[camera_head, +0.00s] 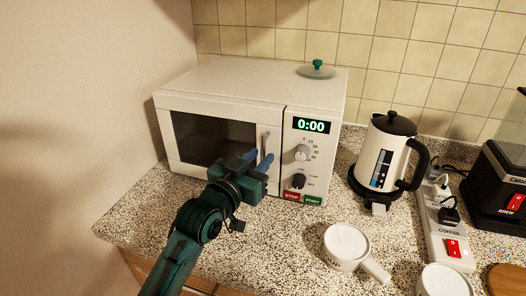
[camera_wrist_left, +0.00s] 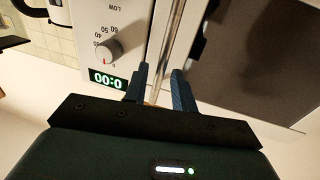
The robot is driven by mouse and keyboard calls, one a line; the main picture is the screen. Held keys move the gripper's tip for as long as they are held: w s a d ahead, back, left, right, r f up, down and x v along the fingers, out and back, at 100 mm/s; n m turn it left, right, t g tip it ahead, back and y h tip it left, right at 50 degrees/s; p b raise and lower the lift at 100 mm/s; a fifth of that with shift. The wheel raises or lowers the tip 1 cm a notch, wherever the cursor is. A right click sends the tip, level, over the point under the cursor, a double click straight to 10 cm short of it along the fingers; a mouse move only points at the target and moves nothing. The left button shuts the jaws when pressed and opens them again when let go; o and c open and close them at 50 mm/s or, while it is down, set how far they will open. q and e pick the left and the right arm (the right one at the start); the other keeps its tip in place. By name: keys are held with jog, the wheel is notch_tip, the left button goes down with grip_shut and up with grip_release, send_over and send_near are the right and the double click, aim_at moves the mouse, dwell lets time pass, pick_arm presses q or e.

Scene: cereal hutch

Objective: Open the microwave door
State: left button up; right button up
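The white microwave (camera_head: 225,90) stands on the counter against the wall. Its door (camera_head: 185,108), with a dark window, is shut. The door's upright metal handle (camera_head: 266,141) is at the door's right edge; it also shows in the left wrist view (camera_wrist_left: 172,35). My left gripper (camera_head: 259,159) is at the lower part of the handle. In the left wrist view its blue fingers (camera_wrist_left: 160,74) lie one on each side of the handle, apart, with a gap visible around the bar. I cannot tell whether either finger touches it. My right gripper is not in view.
A glass lid with a green knob (camera_head: 317,68) lies on the microwave. To the right are a white kettle (camera_head: 383,152), a white cup (camera_head: 345,245), a power strip (camera_head: 440,225) and a black coffee maker (camera_head: 495,185). The counter left of my arm (camera_head: 140,225) is clear.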

pick_arm(q)
jog(key=shift+x, duration=1.25)
jog(key=shift+c, duration=0.4)
grip_shut()
